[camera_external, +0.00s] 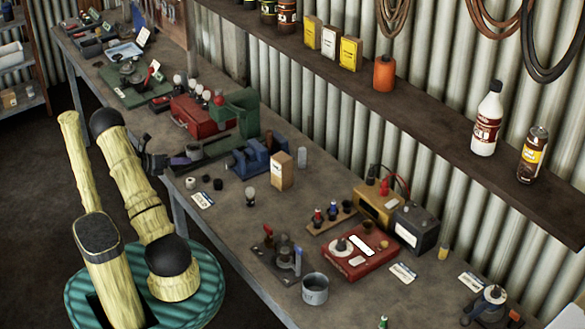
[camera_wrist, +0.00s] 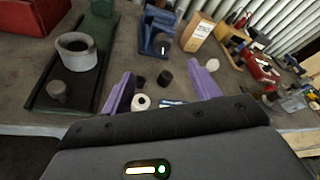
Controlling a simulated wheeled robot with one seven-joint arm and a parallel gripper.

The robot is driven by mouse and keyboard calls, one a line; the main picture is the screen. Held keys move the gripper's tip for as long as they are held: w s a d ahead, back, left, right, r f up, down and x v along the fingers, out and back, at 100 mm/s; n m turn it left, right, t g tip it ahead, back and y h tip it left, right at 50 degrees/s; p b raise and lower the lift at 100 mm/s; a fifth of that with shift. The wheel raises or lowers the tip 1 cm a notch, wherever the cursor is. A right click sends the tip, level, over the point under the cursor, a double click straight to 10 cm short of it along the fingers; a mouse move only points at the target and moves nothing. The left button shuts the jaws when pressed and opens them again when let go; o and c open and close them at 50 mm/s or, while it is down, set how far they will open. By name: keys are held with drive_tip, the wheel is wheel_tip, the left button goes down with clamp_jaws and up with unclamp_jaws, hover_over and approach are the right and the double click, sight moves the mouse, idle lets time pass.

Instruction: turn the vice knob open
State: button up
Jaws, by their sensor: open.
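The blue vice (camera_external: 256,158) stands on the workbench, right of the green press. In the wrist view the vice (camera_wrist: 157,22) is at the top centre, beyond my fingertips. A dark round knob (camera_wrist: 162,42) shows at its near end; how far it is turned I cannot tell. My gripper (camera_wrist: 162,82) is open, with its two purple fingers apart and nothing held between them. In the external view my gripper (camera_external: 184,160) is at the bench's front edge, left of the vice and apart from it; its fingers are partly hidden.
Small caps, including a black one (camera_wrist: 166,77) and a white ring (camera_wrist: 140,102), appear between my fingers. A green press (camera_external: 235,112) and red toolbox (camera_external: 200,117) stand left of the vice. A cardboard box (camera_external: 282,170) stands close on its right.

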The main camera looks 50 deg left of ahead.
sight(226, 164)
drive_tip(key=d+m, duration=0.1)
drive_tip(key=d+m+y, duration=0.1)
drive_tip(key=d+r+m+g+y, duration=0.1)
drive_tip(key=shift+s, duration=0.4)
drive_tip(key=p+x, duration=0.4)
drive_tip(key=x, duration=1.3)
drive_tip(key=shift+w+d+f, duration=0.1)
drive_tip(key=shift+w, duration=0.1)
drive_tip(key=c, duration=1)
drive_tip(key=shift+o, duration=0.2)
drive_tip(key=shift+n+h+p, duration=0.3)
drive_tip(key=shift+h+p, duration=0.1)
drive_tip(key=o, duration=1)
drive_tip(key=shift+c, duration=0.2)
